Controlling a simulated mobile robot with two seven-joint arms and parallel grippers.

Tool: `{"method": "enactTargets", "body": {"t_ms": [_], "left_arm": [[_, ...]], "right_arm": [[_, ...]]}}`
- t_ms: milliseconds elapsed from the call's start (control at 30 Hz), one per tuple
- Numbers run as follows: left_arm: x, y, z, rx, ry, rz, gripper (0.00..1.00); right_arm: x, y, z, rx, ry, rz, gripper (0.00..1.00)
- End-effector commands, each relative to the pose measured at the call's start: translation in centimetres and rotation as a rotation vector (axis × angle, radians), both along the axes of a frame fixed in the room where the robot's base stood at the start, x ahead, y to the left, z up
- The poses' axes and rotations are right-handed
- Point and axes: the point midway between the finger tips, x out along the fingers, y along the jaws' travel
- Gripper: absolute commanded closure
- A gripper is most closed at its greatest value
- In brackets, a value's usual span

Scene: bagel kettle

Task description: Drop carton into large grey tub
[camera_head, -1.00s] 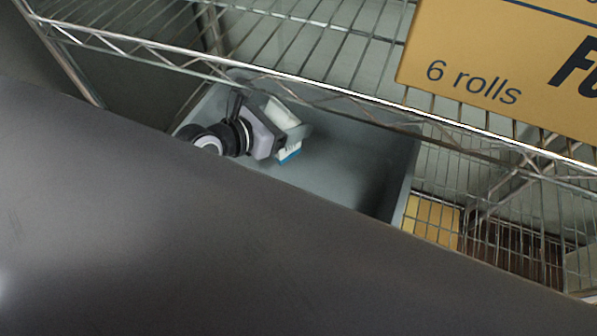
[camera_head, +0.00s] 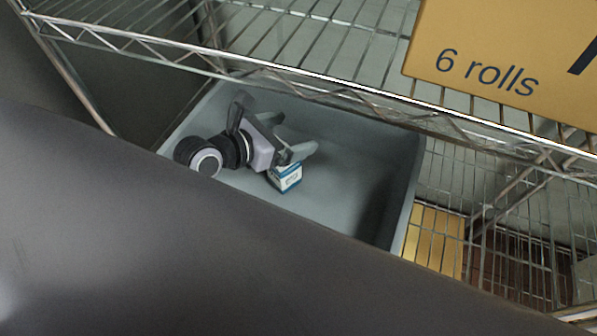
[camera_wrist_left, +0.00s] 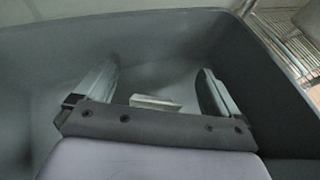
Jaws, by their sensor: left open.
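The large grey tub (camera_head: 350,160) sits under the wire shelf in the head view. The carton (camera_head: 286,178), a small white and blue box, is inside the tub, just below my left gripper (camera_head: 294,134). The gripper reaches down into the tub with its fingers spread. In the left wrist view, the carton (camera_wrist_left: 152,103) shows as a pale shape between the open fingers (camera_wrist_left: 160,72), with a gap on each side. I cannot tell whether it rests flat on the tub floor. My right gripper is not in view.
A wire shelf (camera_head: 300,75) runs over the back of the tub. A yellow-brown box marked "6 rolls" (camera_head: 510,50) stands on it. A yellow box (camera_head: 435,240) is right of the tub. My dark arm link hides the tub's front.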

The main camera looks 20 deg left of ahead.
Motion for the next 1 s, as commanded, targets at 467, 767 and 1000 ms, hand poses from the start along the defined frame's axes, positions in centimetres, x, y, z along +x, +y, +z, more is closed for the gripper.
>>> {"method": "enactTargets", "body": {"t_ms": [467, 767, 1000], "left_arm": [[-4.4, 2.0, 2.2, 0.0, -0.003, 0.0, 0.04], [-5.9, 2.8, 3.0, -0.001, -0.006, 0.0, 0.04], [-5.9, 2.8, 3.0, -0.001, -0.007, 0.0, 0.04]], "right_arm": [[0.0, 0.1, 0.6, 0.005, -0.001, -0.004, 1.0], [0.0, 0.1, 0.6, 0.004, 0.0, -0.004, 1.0], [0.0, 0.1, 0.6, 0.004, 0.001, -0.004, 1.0]]}}
